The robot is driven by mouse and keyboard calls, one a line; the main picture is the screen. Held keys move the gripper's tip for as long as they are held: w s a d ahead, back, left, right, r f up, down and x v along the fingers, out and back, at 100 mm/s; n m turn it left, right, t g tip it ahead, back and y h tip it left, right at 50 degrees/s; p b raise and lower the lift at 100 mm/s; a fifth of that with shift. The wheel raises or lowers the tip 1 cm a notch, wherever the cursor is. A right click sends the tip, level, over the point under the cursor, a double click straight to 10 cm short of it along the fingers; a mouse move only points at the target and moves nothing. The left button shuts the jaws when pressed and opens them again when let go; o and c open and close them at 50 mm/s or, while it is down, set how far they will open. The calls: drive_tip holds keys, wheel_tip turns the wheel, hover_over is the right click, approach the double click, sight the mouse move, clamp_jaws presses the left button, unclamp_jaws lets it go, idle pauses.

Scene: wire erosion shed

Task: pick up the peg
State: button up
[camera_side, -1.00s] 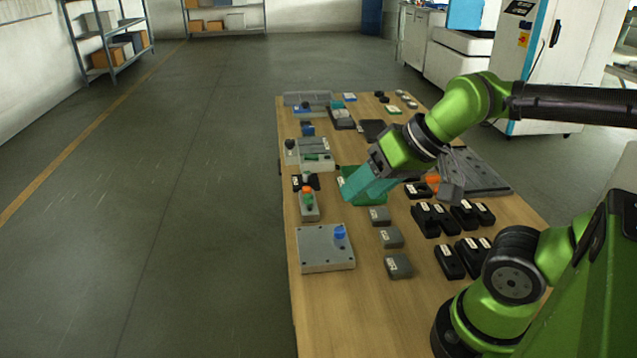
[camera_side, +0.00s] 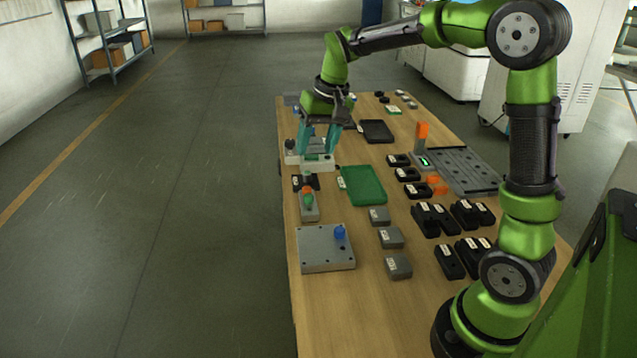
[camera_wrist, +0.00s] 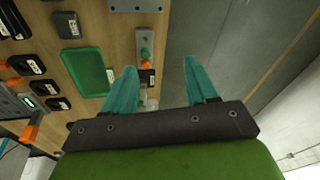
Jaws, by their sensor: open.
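My gripper (camera_side: 318,152) is open, its two teal fingers pointing down over the pale grey block fixture (camera_side: 295,160) on the left side of the table. In the wrist view the fingers of my gripper (camera_wrist: 159,66) are spread with nothing seen between their tips. A blue upright piece (camera_side: 340,231) stands on the grey plate (camera_side: 318,258) nearer the front. The fingers and wrist hide part of the fixture.
A green tray (camera_side: 365,186) lies right of the gripper. A small stand with a green and orange top (camera_side: 308,198) is in front of the fixture. Grey blocks (camera_side: 390,238) and several black holders (camera_side: 450,262) fill the right. The table's left edge is close.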

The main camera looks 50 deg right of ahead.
sight(307, 188)
drive_tip(key=shift+w+d+f+m+g, duration=0.5)
drive_tip(key=shift+w+d+f+g, duration=1)
drive_tip(key=shift+w+d, duration=3.45)
drive_tip(key=shift+h, duration=0.3)
drive_tip(key=f, duration=1.1)
drive_tip(key=a+f, duration=0.1)
drive_tip(key=f, duration=0.4)
drive_tip(key=shift+w+f, duration=0.3)
drive_tip(key=shift+f, duration=0.05)
drive_tip(key=shift+c, duration=0.5)
clamp_jaws()
